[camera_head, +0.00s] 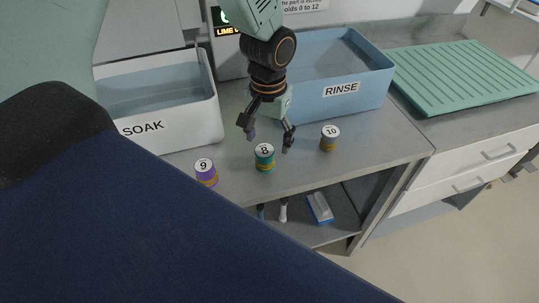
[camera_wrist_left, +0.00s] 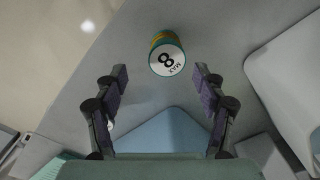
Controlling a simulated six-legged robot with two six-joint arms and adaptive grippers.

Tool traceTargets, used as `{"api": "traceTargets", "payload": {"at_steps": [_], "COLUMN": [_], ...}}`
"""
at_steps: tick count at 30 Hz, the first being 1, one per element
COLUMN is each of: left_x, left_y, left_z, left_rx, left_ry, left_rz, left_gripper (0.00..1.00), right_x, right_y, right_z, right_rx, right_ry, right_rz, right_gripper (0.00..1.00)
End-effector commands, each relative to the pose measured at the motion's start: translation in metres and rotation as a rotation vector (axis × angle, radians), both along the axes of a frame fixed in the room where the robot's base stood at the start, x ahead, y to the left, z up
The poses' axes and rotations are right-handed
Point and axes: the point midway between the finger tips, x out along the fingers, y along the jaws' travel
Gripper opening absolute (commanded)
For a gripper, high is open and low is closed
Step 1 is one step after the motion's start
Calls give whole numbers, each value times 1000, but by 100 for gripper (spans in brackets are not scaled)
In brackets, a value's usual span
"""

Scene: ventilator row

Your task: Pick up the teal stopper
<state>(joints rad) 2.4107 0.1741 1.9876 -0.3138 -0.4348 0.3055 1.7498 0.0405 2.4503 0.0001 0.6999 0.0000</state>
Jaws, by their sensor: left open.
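The teal stopper (camera_head: 264,158) stands upright on the grey counter, with a white top marked 8 and a yellow-orange band. It also shows in the left wrist view (camera_wrist_left: 166,56), its marked top facing the camera, beyond the fingertips and roughly centred between them. My left gripper (camera_head: 268,141) is open above and behind the stopper, apart from it. Its two spread fingers also show in the left wrist view (camera_wrist_left: 161,80), with nothing between their pads. My right gripper is not in view.
A purple stopper marked 9 (camera_head: 205,172) stands left, and a brown one marked 10 (camera_head: 329,138) right. Behind are a white SOAK bin (camera_head: 205,128) and a blue RINSE bin (camera_head: 345,103). A green ribbed mat (camera_head: 465,75) lies far right. The counter's front edge is close.

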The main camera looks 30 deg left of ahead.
Motion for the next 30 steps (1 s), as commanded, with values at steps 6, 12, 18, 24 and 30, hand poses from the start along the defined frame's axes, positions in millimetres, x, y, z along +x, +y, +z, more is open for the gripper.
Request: {"api": "traceTargets", "payload": {"at_steps": [6,12,18,24,30], "left_x": [-1,1,4,5,5], "left_y": [4,4,4,3,3], "left_z": [-32,-51,-53,-53,-52], "left_rx": [-3,-1,-1,-1,-1], "left_ry": [5,1,-1,0,0], "left_rz": [1,-2,-3,-3,-3], "left_gripper": [70,70,70,58,41], "right_x": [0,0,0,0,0], "right_y": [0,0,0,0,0], "right_z": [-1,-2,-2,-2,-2], "right_rx": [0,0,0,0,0], "right_ry": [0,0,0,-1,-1], "right_rz": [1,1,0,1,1], "right_gripper": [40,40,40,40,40]}}
